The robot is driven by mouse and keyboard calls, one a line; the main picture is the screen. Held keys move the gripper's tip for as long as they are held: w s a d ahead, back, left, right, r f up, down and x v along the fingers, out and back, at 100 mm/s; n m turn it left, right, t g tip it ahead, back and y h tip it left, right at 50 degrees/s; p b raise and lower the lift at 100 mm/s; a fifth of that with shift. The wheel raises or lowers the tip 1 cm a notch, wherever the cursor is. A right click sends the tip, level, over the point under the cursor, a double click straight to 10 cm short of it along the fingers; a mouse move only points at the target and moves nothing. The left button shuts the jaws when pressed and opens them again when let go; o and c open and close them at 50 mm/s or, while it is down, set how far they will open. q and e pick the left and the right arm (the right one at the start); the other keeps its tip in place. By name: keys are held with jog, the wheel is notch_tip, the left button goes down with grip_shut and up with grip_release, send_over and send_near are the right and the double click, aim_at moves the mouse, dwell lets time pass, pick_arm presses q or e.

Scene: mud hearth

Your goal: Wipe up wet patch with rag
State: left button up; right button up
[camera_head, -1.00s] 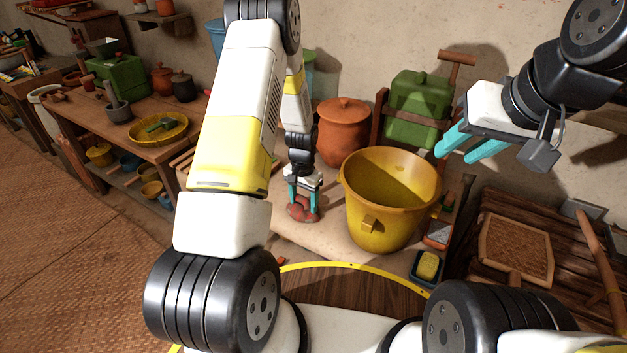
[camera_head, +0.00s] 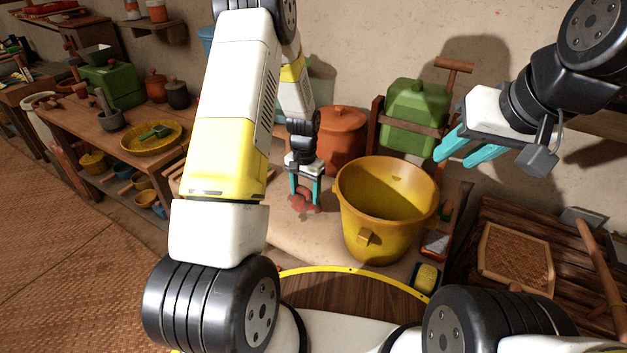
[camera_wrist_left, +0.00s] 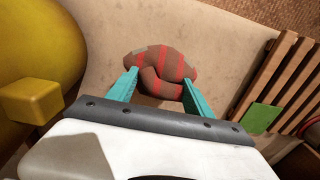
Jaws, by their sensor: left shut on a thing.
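The rag (camera_head: 303,201) is a bunched red and grey-brown striped cloth. My left gripper (camera_head: 305,192) is shut on it, left of the yellow bucket and over the pale mud ledge (camera_head: 290,237). In the left wrist view the rag (camera_wrist_left: 162,72) sits between the teal fingers (camera_wrist_left: 158,88). I cannot tell whether the rag touches the ledge. My right gripper (camera_head: 466,154) is empty, with its teal fingers apart, up at the right near the green box. I cannot make out a wet patch on the ledge.
A yellow bucket (camera_head: 367,236) stands close right of the rag, with an orange clay pot (camera_head: 343,140) and a green box (camera_head: 417,115) behind. A yellow sponge (camera_head: 426,277) lies front right. A slatted wooden rack (camera_wrist_left: 272,80) borders the ledge in the left wrist view.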

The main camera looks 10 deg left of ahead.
aim_at(305, 191)
pick_arm(q)
jog(key=shift+r, duration=1.6)
